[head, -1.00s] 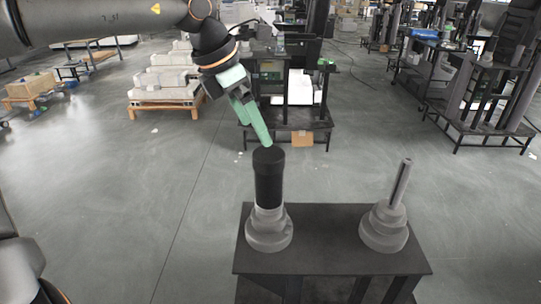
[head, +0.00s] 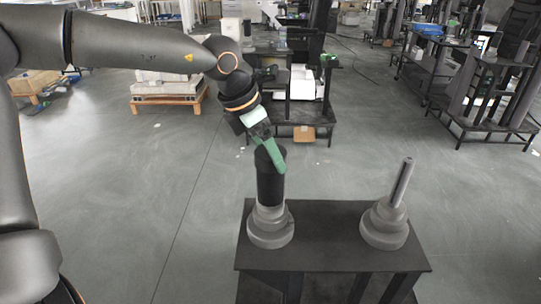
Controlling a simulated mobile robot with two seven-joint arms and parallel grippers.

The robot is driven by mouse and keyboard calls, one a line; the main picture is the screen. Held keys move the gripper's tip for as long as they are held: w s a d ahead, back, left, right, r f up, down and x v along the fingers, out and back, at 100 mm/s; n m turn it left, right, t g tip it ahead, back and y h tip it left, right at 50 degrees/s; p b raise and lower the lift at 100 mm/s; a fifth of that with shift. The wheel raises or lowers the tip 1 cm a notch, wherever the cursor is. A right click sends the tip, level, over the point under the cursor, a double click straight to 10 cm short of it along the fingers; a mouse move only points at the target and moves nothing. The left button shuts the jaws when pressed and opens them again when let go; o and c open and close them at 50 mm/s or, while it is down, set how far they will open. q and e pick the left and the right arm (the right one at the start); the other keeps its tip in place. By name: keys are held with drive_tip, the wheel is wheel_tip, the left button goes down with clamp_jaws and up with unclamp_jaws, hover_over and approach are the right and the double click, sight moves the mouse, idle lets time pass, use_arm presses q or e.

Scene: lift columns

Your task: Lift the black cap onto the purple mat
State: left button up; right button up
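The black cap (head: 269,187) is a dark upright cylinder on top of the left grey stepped column (head: 270,228). My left gripper (head: 274,160) has green fingers and comes down from the upper left onto the cap's top. One green finger overlaps the cap's upper right side; the other is mostly hidden, so I cannot tell whether the fingers are closed on the cap. I see no purple mat in this view. My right gripper is not in view.
A second grey stepped column (head: 384,224) with a thin upright rod stands at the right of the same dark table (head: 325,258). The tabletop between the columns is bare. Open grey floor surrounds it; dark racks and a pallet stand farther back.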

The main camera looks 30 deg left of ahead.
use_arm(q)
drive_tip(key=c, duration=1.1)
drive_tip(key=shift+c, duration=0.2)
drive_tip(key=shift+r, duration=0.1)
drive_tip(key=shift+w+r, duration=0.1)
drive_tip(key=shift+r, duration=0.5)
drive_tip(key=s+d+r+b, duration=0.2)
drive_tip(key=s+r, duration=1)
drive_tip(key=s, duration=0.2)
drive_tip(key=shift+d+b, duration=0.3)
